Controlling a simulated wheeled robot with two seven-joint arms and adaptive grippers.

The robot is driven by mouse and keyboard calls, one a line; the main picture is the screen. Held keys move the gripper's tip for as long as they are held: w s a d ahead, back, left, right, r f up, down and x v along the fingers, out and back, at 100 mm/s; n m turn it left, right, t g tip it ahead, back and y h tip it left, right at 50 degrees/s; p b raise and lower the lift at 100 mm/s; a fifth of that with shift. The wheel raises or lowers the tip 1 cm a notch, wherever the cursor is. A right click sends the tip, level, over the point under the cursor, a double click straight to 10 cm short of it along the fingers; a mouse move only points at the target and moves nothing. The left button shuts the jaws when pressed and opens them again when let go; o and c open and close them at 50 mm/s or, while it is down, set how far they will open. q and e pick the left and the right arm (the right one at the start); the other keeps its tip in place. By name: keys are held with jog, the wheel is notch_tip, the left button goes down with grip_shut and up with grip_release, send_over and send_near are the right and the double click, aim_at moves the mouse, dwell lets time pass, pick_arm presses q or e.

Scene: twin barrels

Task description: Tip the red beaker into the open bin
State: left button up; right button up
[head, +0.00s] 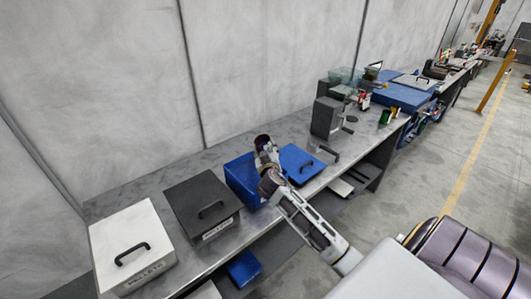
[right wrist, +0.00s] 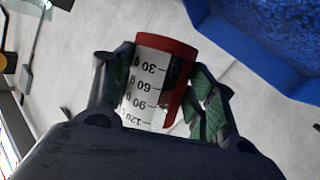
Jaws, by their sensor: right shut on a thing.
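The red beaker (right wrist: 165,80) has a white scale with black numbers and sits between the two fingers of my right gripper (right wrist: 160,90). In the head view the beaker (head: 262,139) is small and dark red, held up above the blue open bin (head: 240,182). My right gripper (head: 265,153) is shut on it and hides part of the bin. The bin's blue wall also shows at the upper right of the right wrist view (right wrist: 262,45), apart from the beaker. What the beaker holds cannot be told. My left gripper is not in view.
A blue panel with a handle (head: 302,165) lies right of the bin. A dark lidded box (head: 200,205) and a white lidded box (head: 130,245) stand to its left. A grey machine (head: 326,117) stands farther right on the metal bench. The wall runs close behind.

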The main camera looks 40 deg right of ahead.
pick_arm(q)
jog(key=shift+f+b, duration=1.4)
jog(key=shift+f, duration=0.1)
pick_arm(e)
jog(key=shift+d+f+n+t+h, duration=0.3)
jog(key=shift+n+t+h, duration=0.1)
jog(key=shift+n, duration=0.3)
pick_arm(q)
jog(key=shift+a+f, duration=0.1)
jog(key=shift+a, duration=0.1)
pick_arm(e)
jog(key=shift+b, duration=0.4)
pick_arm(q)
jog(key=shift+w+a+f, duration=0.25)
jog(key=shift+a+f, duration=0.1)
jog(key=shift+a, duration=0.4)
pick_arm(e)
jog(key=shift+f, duration=0.1)
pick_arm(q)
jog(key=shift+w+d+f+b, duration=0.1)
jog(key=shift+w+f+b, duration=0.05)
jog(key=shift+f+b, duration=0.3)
pick_arm(e)
jog(key=shift+d+f+n+t, duration=0.1)
jog(key=shift+n+t, duration=0.2)
jog(key=shift+n, duration=0.2)
